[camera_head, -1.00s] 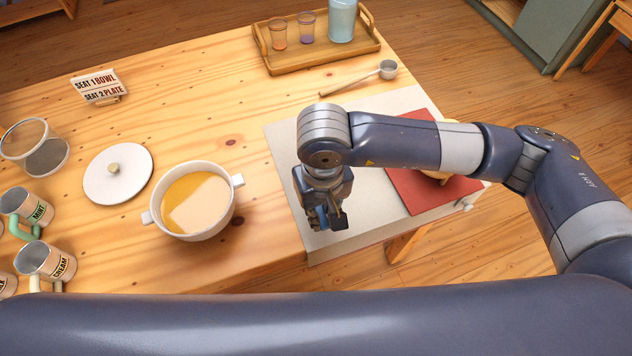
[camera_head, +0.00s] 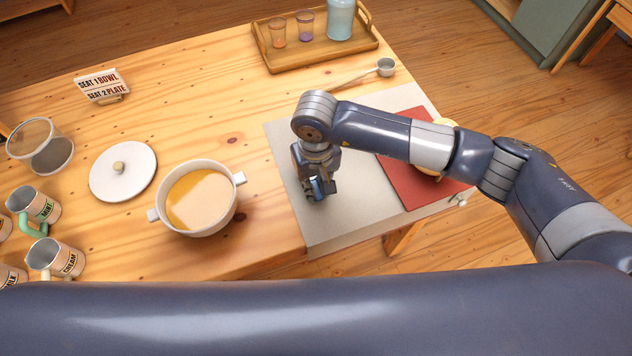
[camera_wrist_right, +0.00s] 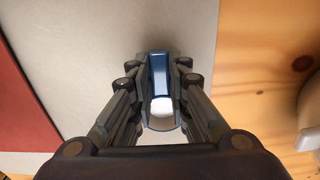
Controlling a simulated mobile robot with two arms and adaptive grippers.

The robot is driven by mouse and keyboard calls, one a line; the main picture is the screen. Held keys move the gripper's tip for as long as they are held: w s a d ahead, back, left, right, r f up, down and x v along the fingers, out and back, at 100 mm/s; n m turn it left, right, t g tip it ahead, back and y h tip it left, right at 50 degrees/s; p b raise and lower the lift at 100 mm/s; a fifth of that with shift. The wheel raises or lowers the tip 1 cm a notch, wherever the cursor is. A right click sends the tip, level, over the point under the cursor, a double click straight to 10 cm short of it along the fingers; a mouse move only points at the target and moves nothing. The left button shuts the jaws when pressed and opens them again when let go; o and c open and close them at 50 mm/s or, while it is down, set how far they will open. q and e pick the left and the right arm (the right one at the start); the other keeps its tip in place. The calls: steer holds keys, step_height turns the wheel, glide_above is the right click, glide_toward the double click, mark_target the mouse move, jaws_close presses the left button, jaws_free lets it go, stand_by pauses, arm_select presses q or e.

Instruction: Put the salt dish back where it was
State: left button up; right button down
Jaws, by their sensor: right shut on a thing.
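My right gripper (camera_head: 321,190) is over the light grey mat (camera_head: 285,150) on the table. In the right wrist view, the right gripper (camera_wrist_right: 160,88) is shut on a small blue dish with white contents (camera_wrist_right: 159,76), which I take as the salt dish. The fingers cover its sides. In the head view the dish is mostly hidden by the gripper, and I cannot tell whether it touches the mat. My left gripper is not in view.
A two-handled pot (camera_head: 198,232) of orange soup stands left of the mat, beside a white lid (camera_head: 122,172). A red mat (camera_head: 415,185) lies right. A wooden tray (camera_head: 290,62) with glasses and a metal scoop (camera_head: 385,67) are at the back. Several mugs stand at left.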

mark_target(316, 189)
steer(key=shift+f, duration=0.15)
steer(key=c, duration=1.5)
jaws_free()
steer(key=shift+c, duration=0.2)
steer(key=shift+r, duration=0.3)
step_height(316, 189, up, 12)
steer(key=b, duration=0.1)
steer(key=shift+f, duration=0.1)
